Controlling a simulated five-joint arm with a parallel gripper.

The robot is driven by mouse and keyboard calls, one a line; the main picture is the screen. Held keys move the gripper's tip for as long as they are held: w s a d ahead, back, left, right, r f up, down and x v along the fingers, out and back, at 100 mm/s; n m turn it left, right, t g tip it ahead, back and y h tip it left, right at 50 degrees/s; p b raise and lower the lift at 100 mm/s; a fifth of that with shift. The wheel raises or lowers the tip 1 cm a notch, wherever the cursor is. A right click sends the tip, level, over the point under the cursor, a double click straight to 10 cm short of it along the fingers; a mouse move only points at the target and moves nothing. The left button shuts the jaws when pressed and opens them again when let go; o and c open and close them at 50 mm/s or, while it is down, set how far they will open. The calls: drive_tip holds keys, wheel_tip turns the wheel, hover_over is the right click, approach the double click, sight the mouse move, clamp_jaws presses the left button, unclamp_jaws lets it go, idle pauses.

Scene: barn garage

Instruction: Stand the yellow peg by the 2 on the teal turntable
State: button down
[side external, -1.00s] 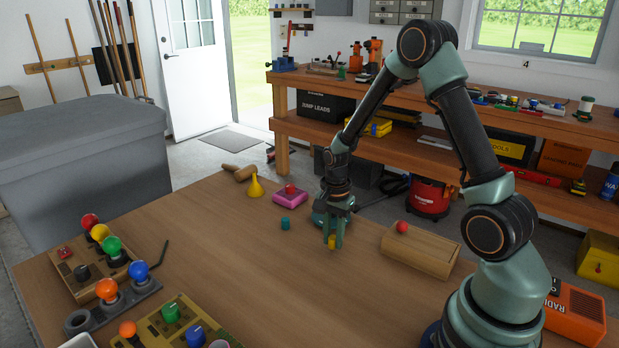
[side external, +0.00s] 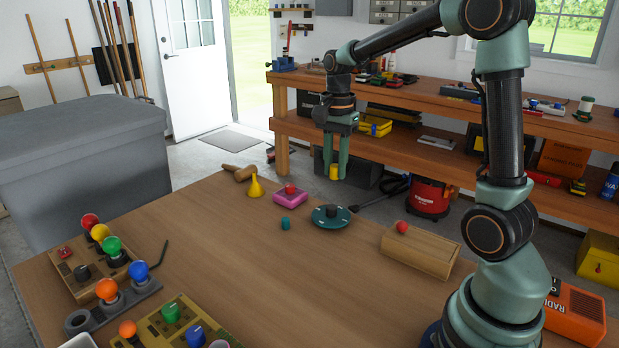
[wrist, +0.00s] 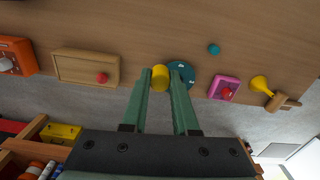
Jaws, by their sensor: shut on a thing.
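My gripper (side external: 335,170) is shut on the yellow peg (side external: 334,172) and holds it upright in the air, well above the table. The peg also shows between the fingertips in the wrist view (wrist: 160,76). The teal turntable (side external: 318,220) lies flat on the table below, near its far edge, with a dark knob at its middle. In the wrist view the turntable (wrist: 188,70) is partly hidden by a finger. Small pale marks show on it there, but I cannot read which is the 2.
A teal cylinder (side external: 285,223) stands left of the turntable, near a pink block with a red knob (side external: 290,197) and a yellow funnel (side external: 255,188). A wooden box with a red ball (side external: 420,250) is to the right. The middle of the table is clear.

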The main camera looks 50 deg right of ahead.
drive_tip(key=w+d+r, duration=0.2)
drive_tip(key=w+d, duration=0.7)
drive_tip(key=d, duration=0.4)
drive_tip(key=shift+n, duration=0.4)
drive_tip(key=f, duration=2)
drive_tip(key=shift+d+f, duration=0.1)
drive_tip(key=shift+d, duration=0.1)
drive_tip(key=c, duration=0.7)
unclamp_jaws()
drive_tip(key=shift+f, duration=0.1)
